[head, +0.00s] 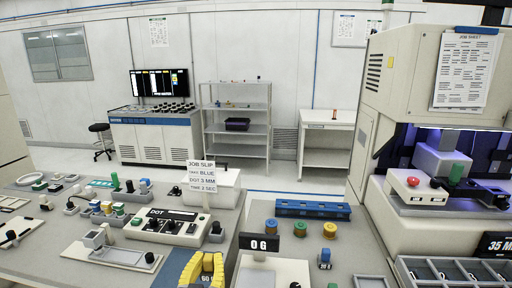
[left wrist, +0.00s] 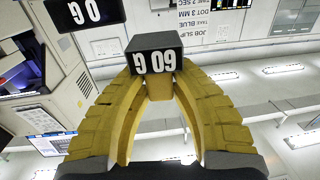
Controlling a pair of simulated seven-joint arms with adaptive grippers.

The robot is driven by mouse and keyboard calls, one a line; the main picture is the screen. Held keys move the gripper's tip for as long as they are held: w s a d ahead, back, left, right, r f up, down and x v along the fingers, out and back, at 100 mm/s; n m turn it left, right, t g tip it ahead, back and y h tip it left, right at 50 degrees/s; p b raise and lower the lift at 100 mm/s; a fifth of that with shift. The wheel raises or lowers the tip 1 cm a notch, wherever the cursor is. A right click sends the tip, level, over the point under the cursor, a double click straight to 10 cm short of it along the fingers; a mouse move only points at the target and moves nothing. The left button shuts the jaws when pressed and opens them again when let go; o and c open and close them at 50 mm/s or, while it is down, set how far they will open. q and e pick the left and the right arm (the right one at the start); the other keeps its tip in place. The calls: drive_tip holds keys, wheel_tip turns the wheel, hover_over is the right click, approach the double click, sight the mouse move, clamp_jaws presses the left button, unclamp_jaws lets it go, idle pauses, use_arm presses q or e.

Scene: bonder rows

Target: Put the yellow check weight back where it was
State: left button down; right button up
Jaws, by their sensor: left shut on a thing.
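The check weight (left wrist: 160,88) is held between the yellow fingers of my left gripper (left wrist: 158,100) in the left wrist view. The scale's display (head: 259,242) reads 0 G. A small blue weight (head: 324,257) labelled 20 G stands right of the scale. My right gripper is not in view.
A dot controller (head: 163,228) and several small fixtures cover the left bench. A job slip (head: 201,176) stands at its back. A large machine (head: 425,110) and grey bins (head: 455,272) fill the right.

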use_arm(q)
drive_tip(key=s+a+f, duration=0.6)
drive_tip(key=s+a, duration=0.2)
drive_tip(key=shift+s+n+y, duration=0.2)
drive_tip(key=shift+n+y, duration=0.1)
drive_tip(key=shift+a, duration=0.1)
idle(0.5)
drive_tip(key=a+f+m+h, duration=0.1)
drive_tip(key=a+f+h, duration=0.15)
drive_tip(key=f, duration=0.55)
drive_tip(key=w, duration=0.6)
drive_tip(key=w+d, duration=0.1)
drive_tip(key=w, duration=0.5)
drive_tip(key=w+d, duration=0.1)
drive_tip(key=w, duration=0.5)
drive_tip(key=shift+w+d+r, duration=0.1)
drive_tip(key=shift+w, duration=0.2)
drive_tip(key=shift+s, duration=0.1)
drive_tip(key=shift+f, duration=0.25)
drive_tip(key=c, duration=1.3)
unclamp_jaws()
